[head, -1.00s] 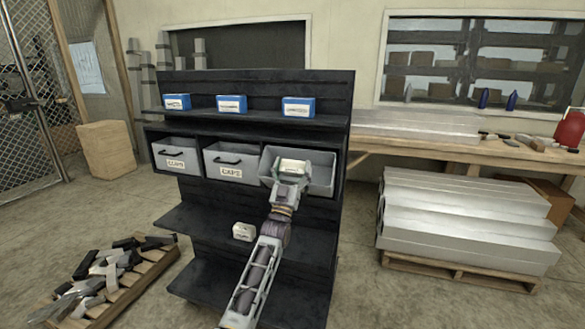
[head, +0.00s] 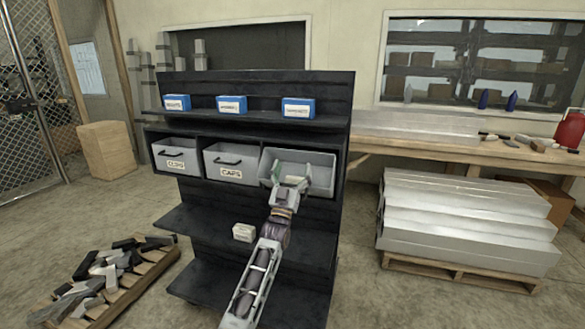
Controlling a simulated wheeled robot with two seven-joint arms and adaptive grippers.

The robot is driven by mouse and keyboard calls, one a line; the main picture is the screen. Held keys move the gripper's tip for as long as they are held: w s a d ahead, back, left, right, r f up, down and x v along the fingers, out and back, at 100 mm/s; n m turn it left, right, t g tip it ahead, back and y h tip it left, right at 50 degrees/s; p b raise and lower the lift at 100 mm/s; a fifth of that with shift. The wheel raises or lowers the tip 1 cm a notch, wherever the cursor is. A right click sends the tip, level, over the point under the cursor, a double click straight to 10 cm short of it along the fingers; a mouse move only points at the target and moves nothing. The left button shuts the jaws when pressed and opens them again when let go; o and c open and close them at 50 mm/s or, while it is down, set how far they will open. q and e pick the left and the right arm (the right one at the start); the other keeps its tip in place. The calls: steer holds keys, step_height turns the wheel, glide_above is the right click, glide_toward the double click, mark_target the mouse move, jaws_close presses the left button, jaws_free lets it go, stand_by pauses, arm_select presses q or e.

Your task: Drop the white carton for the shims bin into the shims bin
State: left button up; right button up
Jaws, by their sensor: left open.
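The right-hand grey bin (head: 322,171) in the rack's middle row stands open with its inside showing; my arm hides any label on its front, so I cannot read it as the shims bin. My left gripper (head: 291,184) is at the bin's front edge and is open. A white carton (head: 297,180) shows just beyond the fingers, low in the bin's mouth and partly hidden; whether it touches the bin floor is unclear. A second white carton (head: 243,232) sits on the lower shelf, left of my arm. My right gripper is not in view.
Two shut grey bins, left (head: 174,157) and middle (head: 230,164), fill the same row; the middle one reads CAPS. Blue boxes (head: 298,108) line the top shelf (head: 262,120). A pallet of scraps (head: 122,290) lies at left, stacked aluminium (head: 465,220) at right.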

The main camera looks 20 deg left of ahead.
arm_select(q)
steer(key=f, duration=0.1)
steer(key=s+f, duration=0.1)
steer(key=f, duration=0.1)
steer(key=shift+f, duration=0.15)
steer(key=shift+s+d+f, duration=0.25)
steer(key=shift+s+f, duration=0.5)
steer(key=shift+f, duration=0.3)
steer(key=s+f, duration=0.2)
steer(key=s, duration=0.4)
steer(key=shift+a, duration=0.4)
steer(key=shift+s, duration=0.1)
steer(key=shift+f, duration=0.15)
